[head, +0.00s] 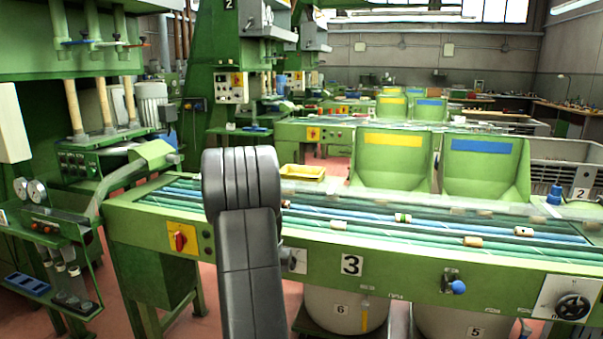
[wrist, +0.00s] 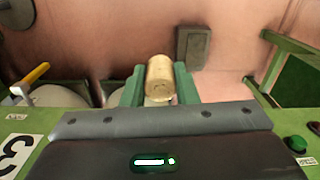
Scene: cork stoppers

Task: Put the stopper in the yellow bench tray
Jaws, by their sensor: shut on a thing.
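The stopper (wrist: 160,78) is a short tan cork cylinder. My gripper (wrist: 159,86) is shut on it, with one green finger on each side, in the wrist view. Pinkish floor shows behind the stopper there, beyond the edge of the green bench. In the head view my grey arm rises in front of the bench and the gripper and held stopper are hidden. The yellow bench tray (head: 302,173) stands at the back edge of the bench, just right of my arm. Its inside is mostly not visible. The tray is not in the wrist view.
The green bench (head: 420,267) carries blue and green lanes with several other corks, such as one light cork (head: 473,241). Two green hoppers (head: 392,160) stand behind it at the right. A red switch (head: 181,239) is on its front. A gauge stand (head: 45,225) is at the left.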

